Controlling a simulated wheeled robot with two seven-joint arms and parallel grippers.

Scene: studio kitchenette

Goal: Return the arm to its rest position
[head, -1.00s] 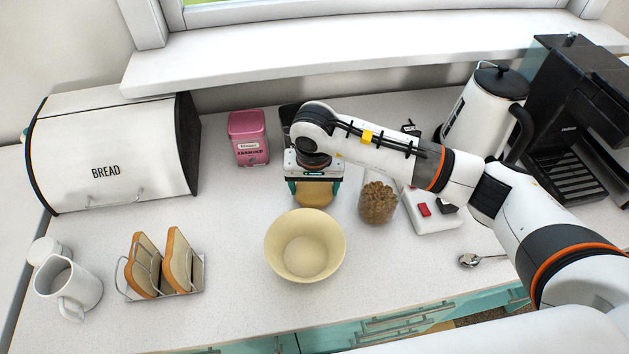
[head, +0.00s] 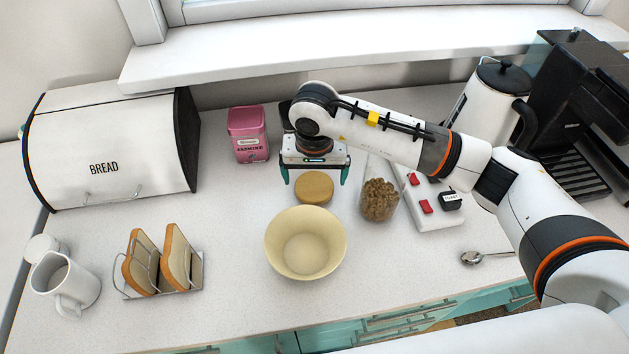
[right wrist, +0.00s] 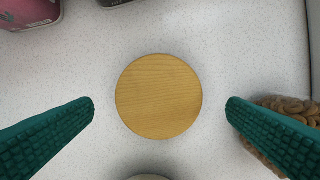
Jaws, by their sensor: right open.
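My right gripper (head: 315,177) is open and empty, with its teal fingers apart. It is above the counter, just behind the cream bowl. A round wooden lid (head: 314,188) lies on the counter below it. In the right wrist view the lid (right wrist: 159,96) sits between and beyond the two fingertips, touching neither. My right arm reaches in from the right, over the counter. My left gripper is not in view.
The cream bowl (head: 305,243) stands in front of the lid. A clear jar of brown cereal (head: 379,199) and a white power strip (head: 432,206) are to the right, near the kettle (head: 487,112). A pink tin (head: 248,135) stands behind left.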

